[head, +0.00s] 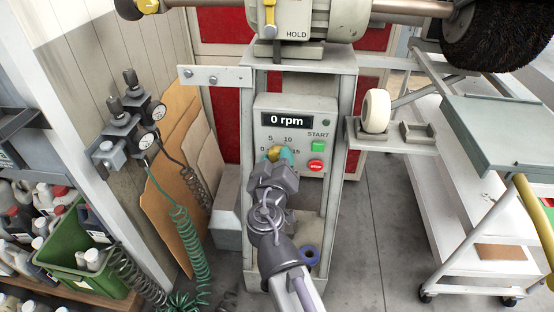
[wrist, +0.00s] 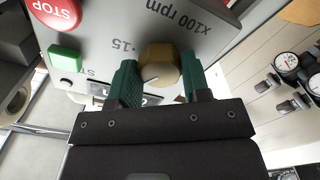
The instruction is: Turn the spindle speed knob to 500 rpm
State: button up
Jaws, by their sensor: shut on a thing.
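The brass-coloured spindle speed knob (wrist: 160,66) is on the grey control panel (wrist: 215,20). In the head view the knob (head: 273,153) is partly hidden by my gripper. My gripper (wrist: 159,76) is shut on the knob, with one green finger on each side of it. In the head view my gripper (head: 280,155) reaches the panel from below. The knob's face has a pale line; I cannot tell which scale mark it points to. The scale shows 0, 5, 10 and 15, marked x100 rpm. The display (head: 285,120) reads 0 rpm.
A green START button (head: 318,145) and a red STOP button (head: 316,166) sit close to the right of the knob. A white wheel (head: 376,110) stands on a side bracket. Air regulators (head: 128,125) with coiled hoses are at the left, and a trolley (head: 480,205) is at the right.

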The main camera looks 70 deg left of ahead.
jog(key=shift+n, duration=0.5)
jog(key=n, duration=1)
jog(key=shift+n, duration=0.3)
dwell(0.4)
jog(key=o, duration=0.9)
jog(key=v, duration=1.1)
